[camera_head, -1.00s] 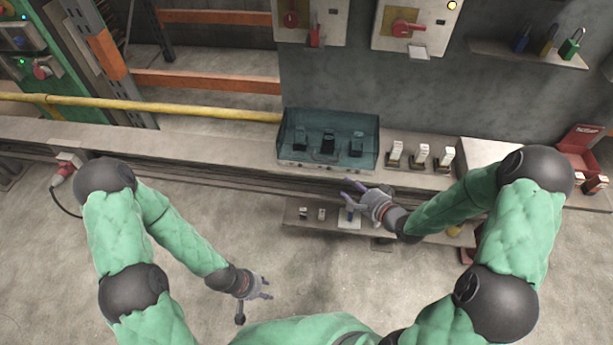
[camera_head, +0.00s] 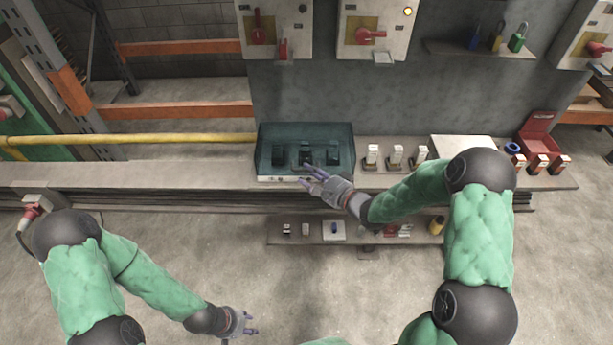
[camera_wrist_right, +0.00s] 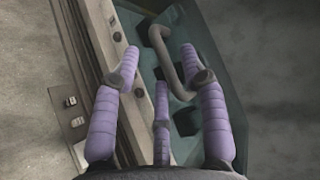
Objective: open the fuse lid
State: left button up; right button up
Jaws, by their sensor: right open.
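The fuse box with a dark teal see-through lid (camera_head: 335,132) stands on the ledge in the head view. The lid looks closed, with dark fuse blocks (camera_head: 280,155) showing through it. In the right wrist view the lid (camera_wrist_right: 212,60) has a grey bar handle (camera_wrist_right: 166,62). My right gripper (camera_head: 307,177) is at the front of the box, and its spread purple fingers (camera_wrist_right: 160,75) are open around the handle area in the wrist view. I cannot tell whether they touch it. My left gripper (camera_head: 250,324) hangs low over the floor, away from the box, with its fingers apart.
Several white fuses (camera_head: 396,155) stand on the ledge right of the box. A lower shelf (camera_head: 280,236) holds small parts beneath. Red-handled switch boxes (camera_head: 372,32) and a padlock shelf (camera_head: 470,50) are on the wall above. A red case (camera_head: 538,130) is at the right.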

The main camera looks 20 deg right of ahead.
jog(key=shift+x, duration=0.95)
grip_shut()
jog(key=shift+r, duration=0.15)
